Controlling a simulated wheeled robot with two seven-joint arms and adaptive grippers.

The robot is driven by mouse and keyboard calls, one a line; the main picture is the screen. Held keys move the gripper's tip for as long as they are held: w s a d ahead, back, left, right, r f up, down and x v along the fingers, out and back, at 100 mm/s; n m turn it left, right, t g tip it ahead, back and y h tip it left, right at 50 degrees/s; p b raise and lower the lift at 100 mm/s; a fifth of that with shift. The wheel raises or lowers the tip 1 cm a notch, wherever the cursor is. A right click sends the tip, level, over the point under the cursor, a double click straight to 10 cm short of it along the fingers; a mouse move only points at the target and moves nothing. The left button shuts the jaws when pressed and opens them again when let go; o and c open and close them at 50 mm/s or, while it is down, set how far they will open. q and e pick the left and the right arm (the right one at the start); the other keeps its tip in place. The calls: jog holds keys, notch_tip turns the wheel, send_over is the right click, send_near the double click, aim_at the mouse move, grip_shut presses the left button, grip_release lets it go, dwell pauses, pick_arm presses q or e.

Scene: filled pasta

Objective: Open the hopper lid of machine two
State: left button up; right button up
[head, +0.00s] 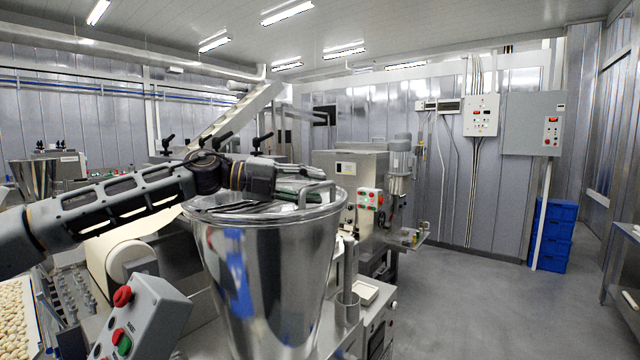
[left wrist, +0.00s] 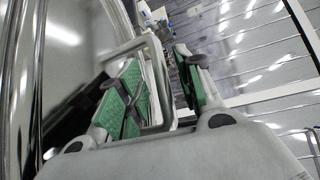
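A large steel hopper (head: 270,285) stands in the front middle of the head view, its round lid (head: 225,213) lying flat across the top. A metal loop handle (head: 330,190) stands up at the lid's right side. My left arm reaches over the lid from the left, and my left gripper (head: 298,190) is at the handle. In the left wrist view the green-padded fingers of this gripper (left wrist: 160,88) are spread, with the pale handle (left wrist: 158,70) between them. A gap shows beside the right finger. My right gripper is not in view.
A grey control box (head: 140,320) with a red knob stands at the front left, beside a tray of pasta (head: 18,315). Another machine (head: 350,175) with a motor stands behind the hopper. Blue crates (head: 553,235) stand by the back wall.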

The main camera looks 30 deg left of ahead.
pick_arm(q)
jog(key=shift+p+x, duration=0.55)
jog(key=shift+x, duration=0.45)
jog(key=shift+d, duration=0.1)
grip_shut()
